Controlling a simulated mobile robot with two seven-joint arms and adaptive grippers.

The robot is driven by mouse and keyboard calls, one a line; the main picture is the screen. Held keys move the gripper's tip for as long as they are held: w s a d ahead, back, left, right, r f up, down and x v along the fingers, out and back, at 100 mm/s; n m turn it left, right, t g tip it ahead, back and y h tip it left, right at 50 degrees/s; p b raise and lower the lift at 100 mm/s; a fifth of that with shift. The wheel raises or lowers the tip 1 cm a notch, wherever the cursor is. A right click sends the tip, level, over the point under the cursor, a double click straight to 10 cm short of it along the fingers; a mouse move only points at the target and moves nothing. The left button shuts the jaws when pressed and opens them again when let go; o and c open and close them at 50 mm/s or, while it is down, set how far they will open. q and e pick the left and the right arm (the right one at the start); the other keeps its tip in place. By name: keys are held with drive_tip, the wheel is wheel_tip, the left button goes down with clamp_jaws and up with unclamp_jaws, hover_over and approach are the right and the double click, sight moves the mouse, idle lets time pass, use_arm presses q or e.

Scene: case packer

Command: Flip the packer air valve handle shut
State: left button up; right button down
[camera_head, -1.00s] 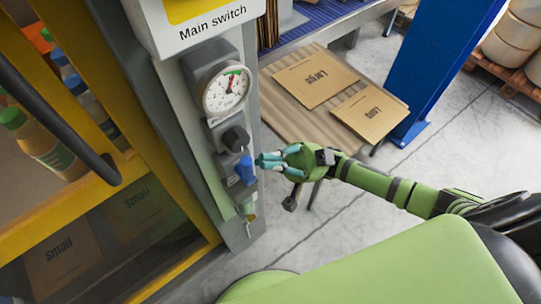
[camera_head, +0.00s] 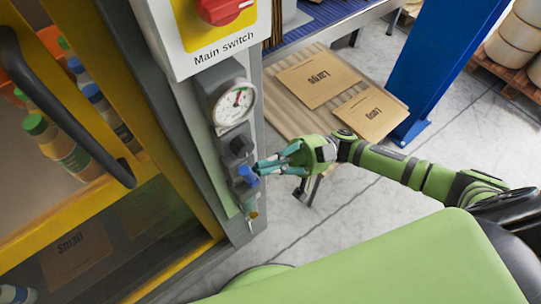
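The blue valve handle (camera_head: 247,174) is on the grey air unit on the machine's post, below a dark knob (camera_head: 240,147) and the round pressure gauge (camera_head: 235,103). It looks short from here, and its exact angle is hard to read. My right gripper (camera_head: 260,167) comes in from the right, with its teal fingertips right at the handle's upper right side. The fingers lie close together; I cannot tell whether they touch the handle or how far they are apart. My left gripper is not in view.
The main switch box (camera_head: 215,45) with its red knob sits above the gauge. A yellow-framed door with a black bar handle (camera_head: 70,115) is at the left, with bottles behind it. Flat cartons (camera_head: 318,78) lie behind my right arm, near a blue post (camera_head: 435,70).

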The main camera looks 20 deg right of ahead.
drive_tip(key=h+p, duration=0.2)
drive_tip(key=p, duration=0.1)
drive_tip(key=a+r+h+p, duration=0.1)
drive_tip(key=h+p, duration=0.1)
drive_tip(key=p, duration=0.1)
drive_tip(key=s+a+n+t+h+p, duration=0.1)
drive_tip(key=h+p, duration=0.1)
drive_tip(key=p, duration=0.1)
drive_tip(key=shift+a+r+p, duration=0.2)
drive_tip(key=shift+r+p, duration=0.15)
drive_tip(key=shift+s+a+f+h+p, duration=0.1)
drive_tip(key=shift+a+f+h+p, duration=0.2)
drive_tip(key=shift+a+p, duration=0.35)
drive_tip(key=shift+s+a+f+p, duration=0.2)
drive_tip(key=shift+a+p, duration=0.1)
drive_tip(key=shift+p, duration=0.15)
drive_tip(key=shift+a+f, duration=0.15)
drive_tip(key=shift+a, duration=0.05)
idle(0.5)
drive_tip(key=shift+d+r+p, duration=0.15)
drive_tip(key=shift+r+p, duration=0.35)
drive_tip(key=shift+p, duration=0.05)
drive_tip(key=b, duration=0.2)
approach(246, 178)
wheel_tip(246, 178, up, 6)
drive_tip(key=s, duration=0.1)
drive_tip(key=shift+d+f, duration=0.1)
drive_tip(key=shift+d, duration=0.3)
